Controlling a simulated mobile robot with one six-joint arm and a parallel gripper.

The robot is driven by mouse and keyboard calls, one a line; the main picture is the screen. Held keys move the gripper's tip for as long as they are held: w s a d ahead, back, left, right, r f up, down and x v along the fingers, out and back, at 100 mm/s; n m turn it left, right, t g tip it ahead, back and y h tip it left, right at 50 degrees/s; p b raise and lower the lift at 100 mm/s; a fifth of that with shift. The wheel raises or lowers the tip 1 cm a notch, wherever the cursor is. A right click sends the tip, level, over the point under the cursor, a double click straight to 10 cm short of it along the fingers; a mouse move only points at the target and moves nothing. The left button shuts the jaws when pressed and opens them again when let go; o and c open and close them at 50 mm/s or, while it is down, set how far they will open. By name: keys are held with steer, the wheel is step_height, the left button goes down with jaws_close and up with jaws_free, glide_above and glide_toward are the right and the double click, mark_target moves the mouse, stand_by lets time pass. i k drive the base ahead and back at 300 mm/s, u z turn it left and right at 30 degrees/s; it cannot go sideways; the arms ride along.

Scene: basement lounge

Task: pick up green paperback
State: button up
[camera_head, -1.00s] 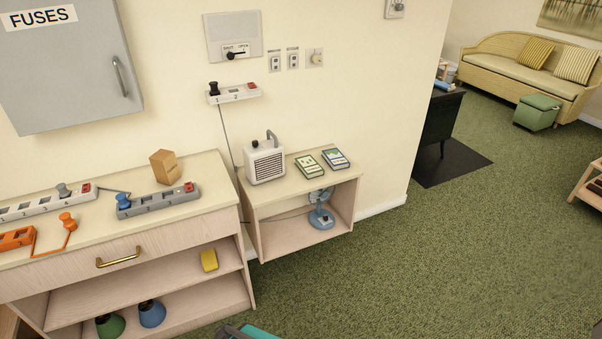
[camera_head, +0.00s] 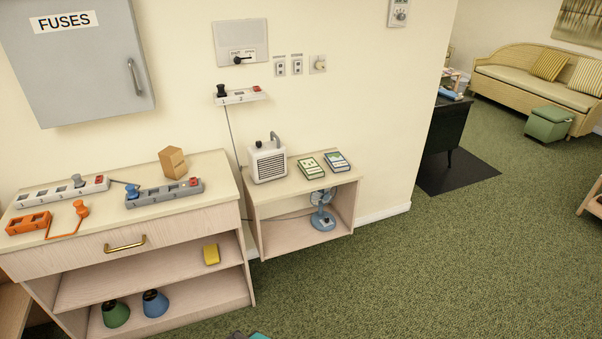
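A green paperback (camera_head: 311,168) with a pale patterned cover lies flat on top of the small open-fronted cabinet (camera_head: 290,185). A second book (camera_head: 337,162), with a bluish cover, lies just to its right, close beside it. Both are right of the white heater-like box (camera_head: 268,162). My gripper is not recognisable in the head view. A dark and teal shape (camera_head: 250,335) is cut off at the bottom edge, and I cannot tell what it is.
A wider cabinet (camera_head: 215,213) on the left bears power strips and a cardboard-coloured box (camera_head: 173,161). A blue fan (camera_head: 322,213) stands inside the small cabinet. Green carpet (camera_head: 400,275) is clear in front and to the right.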

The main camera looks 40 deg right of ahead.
mark_target(309, 167)
steer(key=z, duration=0.15)
steer(key=i, duration=0.95)
steer(key=u, duration=0.05)
